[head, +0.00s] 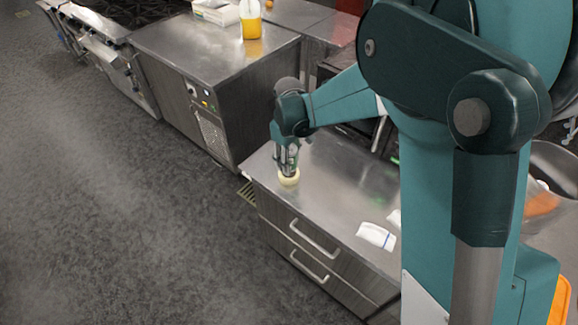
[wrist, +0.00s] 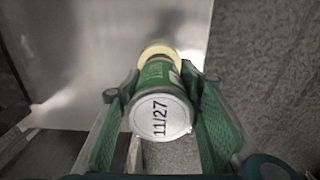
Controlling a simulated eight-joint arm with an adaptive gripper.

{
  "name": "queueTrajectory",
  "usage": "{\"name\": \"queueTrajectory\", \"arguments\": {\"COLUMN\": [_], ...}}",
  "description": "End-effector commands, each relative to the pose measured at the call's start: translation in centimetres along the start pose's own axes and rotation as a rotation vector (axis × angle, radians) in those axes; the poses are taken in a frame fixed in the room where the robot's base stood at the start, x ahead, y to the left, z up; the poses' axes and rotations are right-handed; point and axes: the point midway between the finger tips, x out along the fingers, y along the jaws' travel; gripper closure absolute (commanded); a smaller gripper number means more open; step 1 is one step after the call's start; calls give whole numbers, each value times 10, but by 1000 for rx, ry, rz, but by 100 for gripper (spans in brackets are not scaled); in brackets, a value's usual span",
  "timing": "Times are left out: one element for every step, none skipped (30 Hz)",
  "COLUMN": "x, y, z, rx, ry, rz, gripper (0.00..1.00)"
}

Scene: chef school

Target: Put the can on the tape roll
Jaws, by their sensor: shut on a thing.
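In the head view my gripper (head: 286,158) points down near the counter's left corner, right above the tape roll (head: 289,178). The can is mostly hidden there by the fingers. I cannot tell whether the can touches the roll.
The steel counter (head: 335,185) ends close to the roll on the left, with drawers below and floor beyond. A white packet (head: 376,236) lies towards the front right. The counter between is clear. An orange-filled container (head: 250,22) stands on a farther counter.

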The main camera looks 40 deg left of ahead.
Motion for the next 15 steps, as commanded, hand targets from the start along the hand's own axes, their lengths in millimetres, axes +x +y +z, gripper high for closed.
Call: {"name": "queueTrajectory", "arguments": {"x": [5, 9, 13, 16, 19, 22, 25, 27, 29, 30, 30, 31, 31, 31, 30], "y": [0, 0, 0, 0, 0, 0, 0, 0, 0, 0, 0, 0, 0, 0, 0], "z": [0, 0, 0, 0, 0, 0, 0, 0, 0, 0, 0, 0, 0, 0, 0], "rx": [0, 0, 0, 0, 0, 0, 0, 0, 0, 0, 0, 0, 0, 0, 0], "ry": [0, 0, 0, 0, 0, 0, 0, 0, 0, 0, 0, 0, 0, 0, 0], "rz": [0, 0, 0, 0, 0, 0, 0, 0, 0, 0, 0, 0, 0, 0, 0], "gripper": [82, 82, 82, 82, 82, 82, 82, 82, 82, 82, 82, 82, 82, 82, 82]}}
